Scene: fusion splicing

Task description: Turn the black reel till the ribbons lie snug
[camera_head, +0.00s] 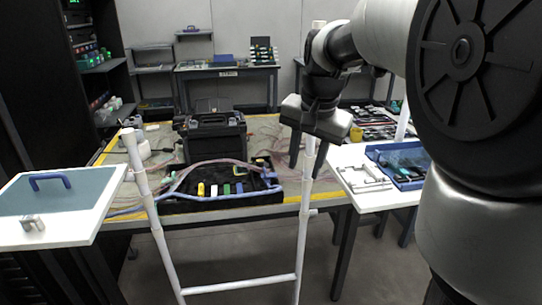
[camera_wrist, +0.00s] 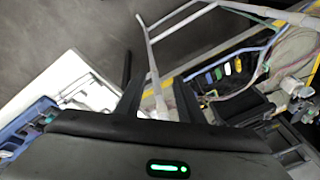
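I cannot make out a black reel for certain in either view. Thin pinkish ribbons (camera_head: 172,166) run loosely across the yellow-edged table around a black case (camera_head: 211,141) and towards a black tray (camera_head: 190,204). They also show beside the tray in the wrist view. My gripper (camera_head: 307,158) hangs in the air, pointing down, right of the black tray in the head view. Its two fingers are apart with nothing held between them. In the wrist view my gripper (camera_wrist: 152,70) has a white frame behind its fingers, apart from them as far as I can tell.
A white tubular frame (camera_head: 157,232) stands in front of the table. A white side board with a blue handle (camera_head: 49,182) is at left. A blue tray (camera_head: 400,162) lies on the right side surface. Dark racks line the left.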

